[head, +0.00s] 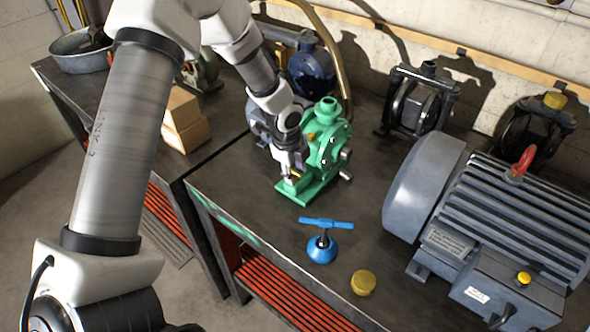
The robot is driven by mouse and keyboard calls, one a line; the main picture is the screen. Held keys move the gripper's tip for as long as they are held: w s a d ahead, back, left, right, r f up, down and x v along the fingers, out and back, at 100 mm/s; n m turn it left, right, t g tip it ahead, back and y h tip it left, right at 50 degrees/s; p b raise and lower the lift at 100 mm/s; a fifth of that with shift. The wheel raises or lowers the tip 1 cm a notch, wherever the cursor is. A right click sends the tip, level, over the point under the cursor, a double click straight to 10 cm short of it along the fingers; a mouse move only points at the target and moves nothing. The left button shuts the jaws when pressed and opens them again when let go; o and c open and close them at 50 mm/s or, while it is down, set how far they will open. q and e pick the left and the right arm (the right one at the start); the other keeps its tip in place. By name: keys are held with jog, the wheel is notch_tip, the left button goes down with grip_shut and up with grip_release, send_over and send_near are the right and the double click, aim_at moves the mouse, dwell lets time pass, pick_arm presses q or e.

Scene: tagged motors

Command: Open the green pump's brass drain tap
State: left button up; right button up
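The green pump (328,139) stands upright on the dark workbench, left of the large grey motor. Its green base plate (312,190) reaches toward the bench's front edge. My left gripper (291,166) points down at the pump's left side, just above the base plate. A small brassy patch shows by the fingertips, where the gripper covers most of that side. I cannot make out the drain tap or its handle clearly, nor whether the fingers touch it. The finger gap is too small and hidden to judge. My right gripper is not in view.
A blue-handled tool with a round base (321,249) and a brass-coloured cap (363,282) lie in front of the pump. The grey motor (480,215) fills the right. Dark pumps (418,101) and a blue pump (312,72) stand behind.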

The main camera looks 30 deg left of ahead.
pick_arm(q)
grip_shut()
